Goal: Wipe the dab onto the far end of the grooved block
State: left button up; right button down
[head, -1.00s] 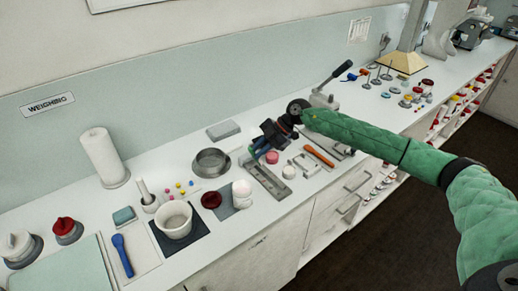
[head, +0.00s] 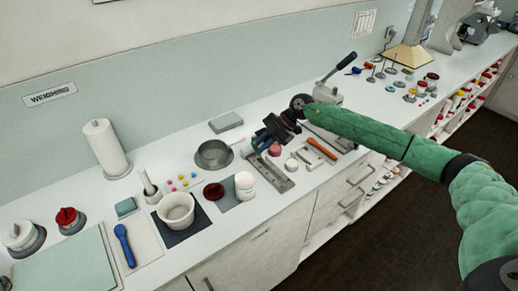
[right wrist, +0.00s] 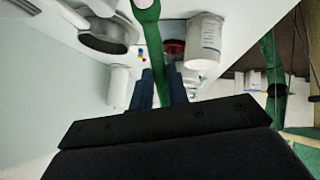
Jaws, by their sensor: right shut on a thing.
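The grey grooved block (head: 275,181) lies on the white bench, running from near the metal pan toward the front edge. My right gripper (head: 262,141) is above its far end. It is shut on a slim green tool, whose flat, rounded part (right wrist: 149,35) sticks out between the dark blue fingers in the right wrist view. I cannot tell whether the tool touches the block. My left gripper is not in view.
A round metal pan (head: 213,156) stands left of the block, and a white jar (head: 244,184) is close on its left. A pink-topped pot (head: 274,150), a small white pot (head: 291,164) and an orange-handled tool (head: 322,149) lie to the right. A lever press (head: 330,92) stands behind.

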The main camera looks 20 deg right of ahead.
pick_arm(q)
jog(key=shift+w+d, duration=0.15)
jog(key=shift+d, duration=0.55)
pick_arm(e)
jog(key=shift+f, duration=0.3)
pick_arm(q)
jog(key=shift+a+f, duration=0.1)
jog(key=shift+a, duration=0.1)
pick_arm(e)
jog(key=shift+f, duration=0.1)
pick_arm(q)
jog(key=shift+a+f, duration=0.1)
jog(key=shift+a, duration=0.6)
pick_arm(e)
jog(key=shift+f, duration=0.25)
